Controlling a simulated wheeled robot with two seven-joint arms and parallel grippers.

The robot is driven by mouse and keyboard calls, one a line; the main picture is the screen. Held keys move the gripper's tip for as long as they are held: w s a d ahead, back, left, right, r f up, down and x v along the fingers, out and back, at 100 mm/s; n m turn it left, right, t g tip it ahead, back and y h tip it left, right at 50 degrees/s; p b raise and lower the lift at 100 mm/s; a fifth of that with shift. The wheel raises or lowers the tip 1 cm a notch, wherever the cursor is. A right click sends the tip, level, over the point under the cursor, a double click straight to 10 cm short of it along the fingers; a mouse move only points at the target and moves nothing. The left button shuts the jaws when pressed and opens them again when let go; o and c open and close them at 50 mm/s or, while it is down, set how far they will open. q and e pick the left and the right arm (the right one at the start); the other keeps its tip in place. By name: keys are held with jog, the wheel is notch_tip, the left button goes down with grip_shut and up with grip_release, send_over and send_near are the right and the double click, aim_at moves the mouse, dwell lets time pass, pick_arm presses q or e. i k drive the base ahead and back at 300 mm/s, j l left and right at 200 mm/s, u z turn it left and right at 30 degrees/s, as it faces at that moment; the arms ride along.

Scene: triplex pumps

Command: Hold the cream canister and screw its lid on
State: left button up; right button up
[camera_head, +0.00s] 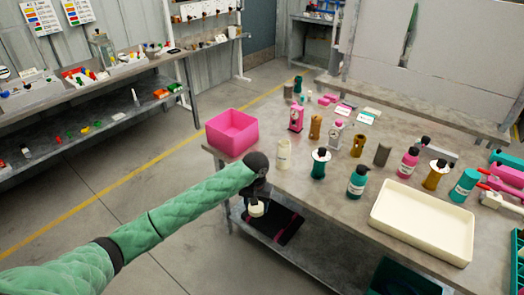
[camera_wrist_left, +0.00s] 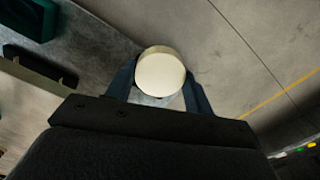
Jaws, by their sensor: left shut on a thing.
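The cream canister (camera_head: 283,155) stands upright on the table near its left edge, beside the pink bin; whether its top is open is too small to tell. My left gripper (camera_head: 257,199) points down just off the table's near left edge, in front of the canister and apart from it. It is shut on a round cream piece, which looks like the lid (camera_head: 256,209). In the left wrist view the lid (camera_wrist_left: 160,72) shows a flat, round face between the two fingers (camera_wrist_left: 159,90). My right gripper is not in view.
The pink bin (camera_head: 232,132) sits at the table's left corner. A green-and-black bottle (camera_head: 319,165) and a teal pump bottle (camera_head: 357,183) stand right of the canister. A large cream tray (camera_head: 422,222) fills the front right. A dark mat (camera_head: 272,224) lies on the lower shelf.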

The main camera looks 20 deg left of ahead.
aim_at(284, 146)
jog(key=i+j, duration=0.1)
jog(key=j, duration=0.45)
jog(key=i+j, duration=0.1)
jog(key=j, duration=0.45)
jog(key=i+j, duration=0.1)
jog(key=j, duration=0.4)
jog(key=i+j, duration=0.1)
jog(key=j, duration=0.45)
jog(key=i+j, duration=0.1)
jog(key=j, duration=0.45)
jog(key=i+j, duration=0.1)
jog(key=j, duration=0.45)
jog(key=i+j, duration=0.1)
jog(key=j, duration=0.4)
jog(key=i+j, duration=0.1)
jog(key=j, duration=0.45)
jog(key=j+z, duration=0.1)
jog(key=z, duration=1.85)
